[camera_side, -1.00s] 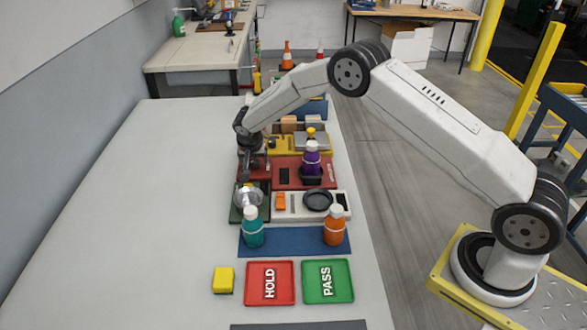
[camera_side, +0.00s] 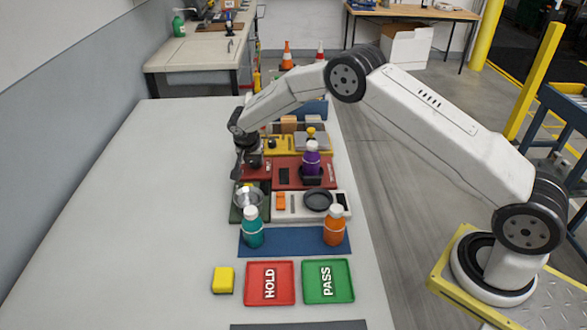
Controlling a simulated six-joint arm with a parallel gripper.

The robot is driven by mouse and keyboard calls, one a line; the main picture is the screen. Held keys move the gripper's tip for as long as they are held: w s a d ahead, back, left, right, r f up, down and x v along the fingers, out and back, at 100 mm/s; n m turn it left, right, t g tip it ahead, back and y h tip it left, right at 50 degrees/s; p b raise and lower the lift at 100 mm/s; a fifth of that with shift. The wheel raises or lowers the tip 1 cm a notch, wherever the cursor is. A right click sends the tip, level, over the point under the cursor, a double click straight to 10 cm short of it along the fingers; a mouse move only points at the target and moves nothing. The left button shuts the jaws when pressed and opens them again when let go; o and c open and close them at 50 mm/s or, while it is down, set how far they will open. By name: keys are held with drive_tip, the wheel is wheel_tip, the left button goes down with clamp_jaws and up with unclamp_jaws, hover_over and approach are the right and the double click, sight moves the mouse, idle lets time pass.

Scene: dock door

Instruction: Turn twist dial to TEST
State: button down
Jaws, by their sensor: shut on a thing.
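My gripper (camera_side: 241,172) points down at the left end of the red panel (camera_side: 285,184), near the dark green panel with a clear round dome. Its jaws are shut on the twist dial, which they and the wrist mostly hide. The dial's pointer and its TEST mark cannot be made out at this size.
The dark green panel (camera_side: 235,214) with the clear dome (camera_side: 247,196) is just in front of my gripper. A purple bottle (camera_side: 312,160) stands in a black holder on the red panel. Teal (camera_side: 252,232) and orange (camera_side: 333,231) bottles stand nearer. The table's left side is clear.

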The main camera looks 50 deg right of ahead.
sight(254, 160)
drive_tip(key=m+g, duration=0.1)
drive_tip(key=m, duration=0.2)
drive_tip(key=m+g, duration=0.1)
drive_tip(key=m, duration=0.2)
drive_tip(key=shift+w+h, duration=0.1)
drive_tip(key=shift+h, duration=0.2)
drive_tip(key=m+g, duration=0.2)
drive_tip(key=m, duration=0.2)
drive_tip(key=shift+m, duration=0.8)
drive_tip(key=shift+c, duration=1.3)
unclamp_jaws()
drive_tip(key=shift+w, duration=0.1)
drive_tip(key=shift+v, duration=2.5)
wheel_tip(254, 160, up, 7)
